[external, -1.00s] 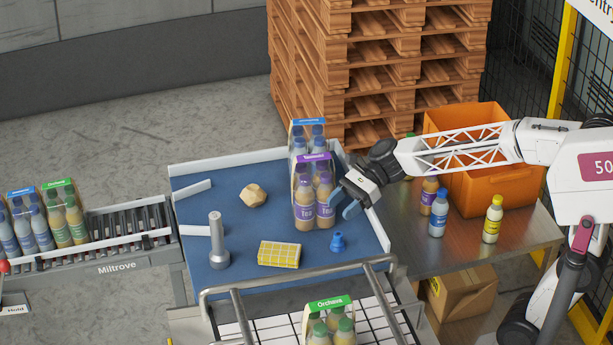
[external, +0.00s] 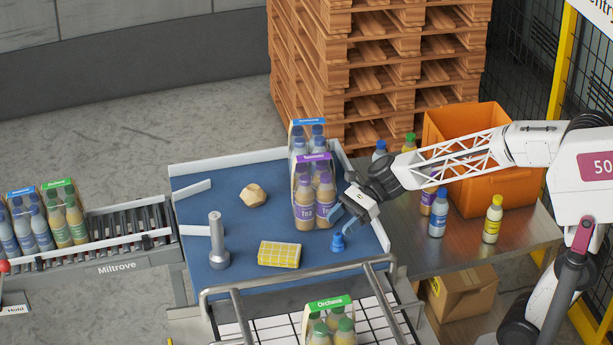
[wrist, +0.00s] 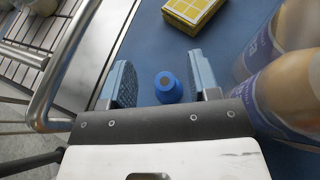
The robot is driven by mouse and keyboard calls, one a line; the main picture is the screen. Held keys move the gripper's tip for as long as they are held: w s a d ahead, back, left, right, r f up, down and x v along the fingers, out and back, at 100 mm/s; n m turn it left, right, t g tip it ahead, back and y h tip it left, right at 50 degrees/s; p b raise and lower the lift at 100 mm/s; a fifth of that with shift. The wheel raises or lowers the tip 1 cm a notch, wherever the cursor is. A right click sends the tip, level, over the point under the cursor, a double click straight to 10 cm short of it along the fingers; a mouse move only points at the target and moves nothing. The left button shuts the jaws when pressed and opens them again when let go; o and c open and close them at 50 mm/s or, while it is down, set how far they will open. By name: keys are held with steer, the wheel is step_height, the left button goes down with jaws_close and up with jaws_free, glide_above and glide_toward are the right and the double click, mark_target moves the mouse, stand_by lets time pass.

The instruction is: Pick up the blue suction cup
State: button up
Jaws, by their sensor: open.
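The blue suction cup (external: 338,242) stands on the blue belt surface near its right edge, in front of the purple-labelled bottle pack. It also shows in the wrist view (wrist: 167,87), between the two fingers and a little beyond them. My gripper (external: 343,222) is open and empty, just above and behind the cup in the external view. In the wrist view my gripper (wrist: 162,85) has blue pads on either side of the cup, with a visible gap on each side. Whether a pad touches the cup cannot be told from the external view.
The purple-labelled bottle pack (external: 315,198) stands close to my gripper. A yellow checked block (external: 279,254), a grey metal post (external: 217,245) and a tan lump (external: 253,195) are also on the belt (external: 237,272). A metal rail (external: 300,276) runs along the front.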

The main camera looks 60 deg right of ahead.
mark_target(335, 241)
steer(key=shift+f, duration=0.15)
steer(key=shift+f, duration=0.65)
step_height(335, 241, down, 4)
steer(key=shift+r, duration=0.25)
steer(key=shift+w+a, duration=0.15)
steer(key=shift+a, duration=0.35)
steer(key=shift+x, duration=0.95)
steer(key=shift+c, duration=0.5)
steer(key=shift+f, duration=0.1)
steer(key=c, duration=0.9)
